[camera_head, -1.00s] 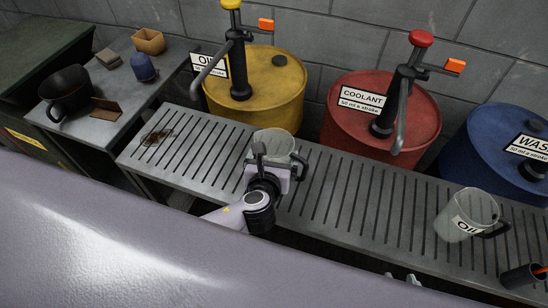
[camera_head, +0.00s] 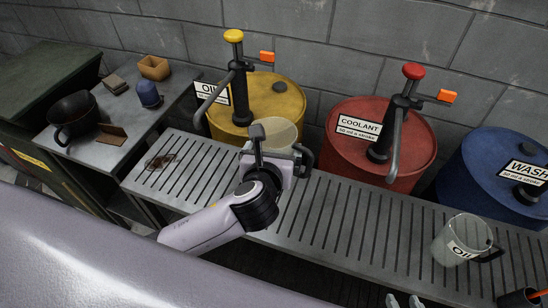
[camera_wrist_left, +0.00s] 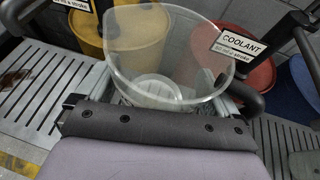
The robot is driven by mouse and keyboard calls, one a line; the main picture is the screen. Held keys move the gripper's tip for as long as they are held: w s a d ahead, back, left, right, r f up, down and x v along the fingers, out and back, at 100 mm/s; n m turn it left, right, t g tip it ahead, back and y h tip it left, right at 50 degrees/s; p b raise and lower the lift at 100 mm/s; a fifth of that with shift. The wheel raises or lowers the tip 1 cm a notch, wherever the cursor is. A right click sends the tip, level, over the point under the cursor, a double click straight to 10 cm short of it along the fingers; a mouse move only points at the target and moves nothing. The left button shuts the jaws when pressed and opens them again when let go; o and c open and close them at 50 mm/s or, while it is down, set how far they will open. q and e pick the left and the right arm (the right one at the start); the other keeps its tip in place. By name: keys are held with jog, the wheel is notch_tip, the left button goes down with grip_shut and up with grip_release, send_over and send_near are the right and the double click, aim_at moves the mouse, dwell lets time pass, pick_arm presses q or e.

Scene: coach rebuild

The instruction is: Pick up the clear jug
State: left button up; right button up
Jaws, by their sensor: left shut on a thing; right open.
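The clear jug (camera_head: 283,131) is in my left gripper (camera_head: 266,160), which is shut on it. It is upright or nearly so, raised above the slatted bench in front of the yellow drum. Its dark handle points right. In the left wrist view the jug (camera_wrist_left: 160,70) looks empty, its round base visible through the wall. The gripper's fingers are mostly hidden there by my wrist (camera_wrist_left: 155,127). A second clear jug (camera_head: 455,243), labelled OIL, stands on the bench at the right. My right gripper (camera_head: 403,301) shows only its open fingertips at the bottom edge.
The slatted bench (camera_head: 205,178) has a brown stain at its left. Yellow (camera_head: 290,103), red (camera_head: 414,158) and blue (camera_head: 485,165) drums stand behind it; pumps rise from the yellow and red ones. A dark cup lies at far right.

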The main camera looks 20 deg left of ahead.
aim_at(277, 123)
pick_arm(q)
jog(key=shift+a+r, duration=0.1)
jog(key=shift+r, duration=2.65)
jog(key=shift+s+a, duration=0.2)
jog(key=shift+a, duration=0.15)
jog(key=s+a+r+m+h, duration=0.1)
jog(key=s+a+m+h, duration=0.1)
jog(key=s+a, duration=0.3)
jog(key=shift+s+a+r, duration=0.3)
jog(key=shift+a, duration=0.15)
